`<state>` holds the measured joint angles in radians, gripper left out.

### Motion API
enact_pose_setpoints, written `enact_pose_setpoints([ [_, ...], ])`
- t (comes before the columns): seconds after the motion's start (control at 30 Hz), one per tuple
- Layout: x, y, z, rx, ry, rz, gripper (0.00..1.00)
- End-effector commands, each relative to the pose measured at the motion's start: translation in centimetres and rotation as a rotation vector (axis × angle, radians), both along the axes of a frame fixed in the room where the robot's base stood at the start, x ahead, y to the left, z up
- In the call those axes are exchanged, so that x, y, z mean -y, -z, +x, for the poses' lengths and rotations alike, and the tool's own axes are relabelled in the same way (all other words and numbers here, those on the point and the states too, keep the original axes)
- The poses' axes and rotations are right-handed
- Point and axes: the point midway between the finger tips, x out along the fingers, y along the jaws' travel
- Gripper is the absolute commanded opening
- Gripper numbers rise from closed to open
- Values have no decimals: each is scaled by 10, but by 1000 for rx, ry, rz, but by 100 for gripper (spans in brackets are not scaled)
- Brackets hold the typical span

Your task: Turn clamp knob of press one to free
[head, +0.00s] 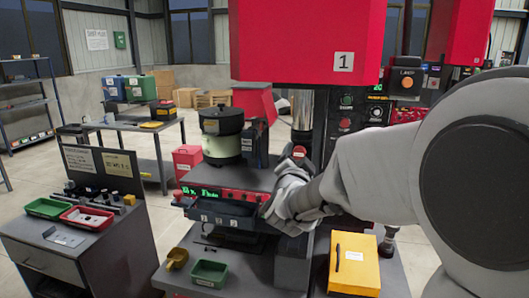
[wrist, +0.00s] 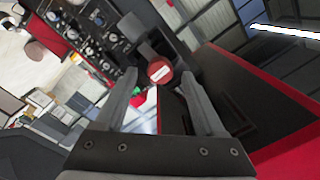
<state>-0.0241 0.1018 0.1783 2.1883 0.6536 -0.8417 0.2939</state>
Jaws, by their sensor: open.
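Press one (head: 300,40) is the red machine head with a "1" plate in the head view. Its clamp knob is a round red knob with a white mark in the wrist view (wrist: 160,72). A small red knob (head: 299,151) beside the press column in the head view seems to be the same one. My gripper (wrist: 160,80) is open, its two grey fingers spread to either side of the knob in the wrist view. Contact with the knob cannot be told. In the head view my gripper (head: 291,170) is partly hidden by my own wrist.
A second red press (head: 460,30) is at right. A yellow box (head: 354,262) and a green tray (head: 209,273) sit on the lower surface. A side cabinet (head: 75,245) holds red and green trays.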

Motion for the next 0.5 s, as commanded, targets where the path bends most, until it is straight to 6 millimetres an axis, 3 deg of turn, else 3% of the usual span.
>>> enact_pose_setpoints([
  [0.2,5,0,17,0,0,-1,71],
  [0.5,5,0,19,0,0,0,71],
])
